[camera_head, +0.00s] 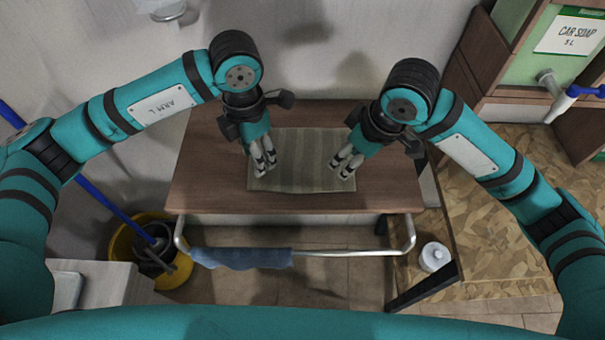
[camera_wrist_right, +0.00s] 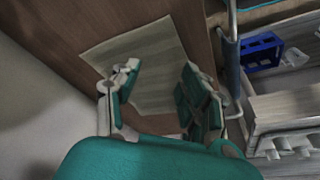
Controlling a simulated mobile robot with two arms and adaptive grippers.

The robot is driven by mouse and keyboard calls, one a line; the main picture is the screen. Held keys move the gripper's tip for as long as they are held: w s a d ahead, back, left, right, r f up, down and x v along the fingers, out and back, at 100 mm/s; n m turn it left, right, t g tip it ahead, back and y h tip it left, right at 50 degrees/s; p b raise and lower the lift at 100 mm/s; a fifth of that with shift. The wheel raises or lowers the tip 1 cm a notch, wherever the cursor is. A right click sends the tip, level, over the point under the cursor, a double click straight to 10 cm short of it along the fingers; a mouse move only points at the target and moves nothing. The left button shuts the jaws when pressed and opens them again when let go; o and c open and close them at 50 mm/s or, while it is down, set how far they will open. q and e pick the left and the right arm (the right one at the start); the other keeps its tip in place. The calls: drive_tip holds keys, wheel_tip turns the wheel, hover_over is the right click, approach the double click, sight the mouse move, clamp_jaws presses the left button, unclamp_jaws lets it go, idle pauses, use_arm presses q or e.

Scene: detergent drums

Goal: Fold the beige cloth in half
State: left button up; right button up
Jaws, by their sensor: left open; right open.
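The beige cloth (camera_head: 302,148) lies flat and spread out on the brown wooden table (camera_head: 205,165). It looks striped, and both grippers cover parts of its near side. My left gripper (camera_head: 264,172) is open over the cloth's near left part. My right gripper (camera_head: 343,173) is open over its near right corner. In the right wrist view the cloth (camera_wrist_right: 152,50) lies beyond the open fingers of my right gripper (camera_wrist_right: 160,95), with nothing held between them. I cannot tell whether the fingertips touch the cloth.
A metal rail (camera_head: 340,253) with a blue cloth (camera_head: 240,257) hanging on it runs along the table's front. A yellow bucket (camera_head: 178,268) stands at lower left. A white round container (camera_head: 434,256) is at lower right. Shelves with a green drum (camera_head: 555,45) stand at right.

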sight(260, 184)
use_arm(q)
drive_tip(key=shift+s+f, duration=0.3)
drive_tip(key=shift+f, duration=0.3)
drive_tip(key=shift+s+f, duration=0.25)
drive_tip(key=shift+f, duration=0.35)
use_arm(e)
drive_tip(key=shift+s+f, duration=0.3)
drive_tip(key=shift+f, duration=0.3)
drive_tip(key=shift+s+f, duration=0.25)
drive_tip(key=shift+f, duration=0.35)
use_arm(q)
drive_tip(key=f, duration=0.4)
drive_tip(key=shift+w+f, duration=0.2)
drive_tip(key=shift+w, duration=0.2)
use_arm(e)
drive_tip(key=x, duration=0.2)
drive_tip(key=d+x, duration=0.1)
drive_tip(key=x, duration=0.1)
drive_tip(key=shift+f, duration=0.3)
use_arm(q)
drive_tip(key=shift+s+f, duration=0.1)
drive_tip(key=shift+s, duration=0.05)
use_arm(e)
drive_tip(key=shift+s+f, duration=0.1)
use_arm(q)
drive_tip(key=shift+f, duration=0.1)
use_arm(e)
drive_tip(key=shift+f, duration=0.1)
